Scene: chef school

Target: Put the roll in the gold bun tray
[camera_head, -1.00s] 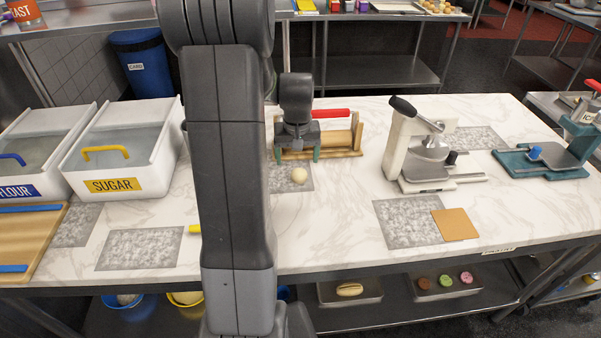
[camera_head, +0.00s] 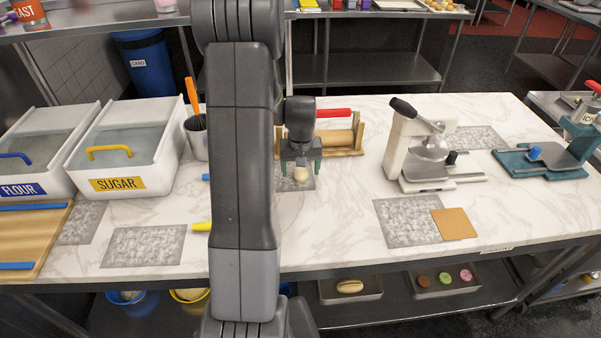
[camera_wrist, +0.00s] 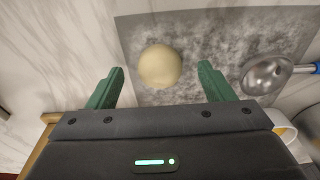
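A pale, round dough-like ball (camera_head: 300,174), possibly the roll, rests on a floury grey patch on the marble counter. In the wrist view the ball (camera_wrist: 160,66) lies between and slightly beyond my two green fingertips, with a gap on each side. My gripper (camera_head: 301,166) is open, empty and pointing down just behind the ball. A metal tray (camera_head: 366,299) on the lower shelf holds a long golden bun (camera_head: 349,287). I cannot tell whether this is the gold bun tray.
A wooden stand with a red-handled rolling pin (camera_head: 334,113) is behind my gripper. A white press (camera_head: 415,150) stands to the right. Flour (camera_head: 22,190) and sugar bins (camera_head: 117,184) stand left. A metal scoop (camera_wrist: 268,74) lies near the right finger. The front-right counter is mostly clear.

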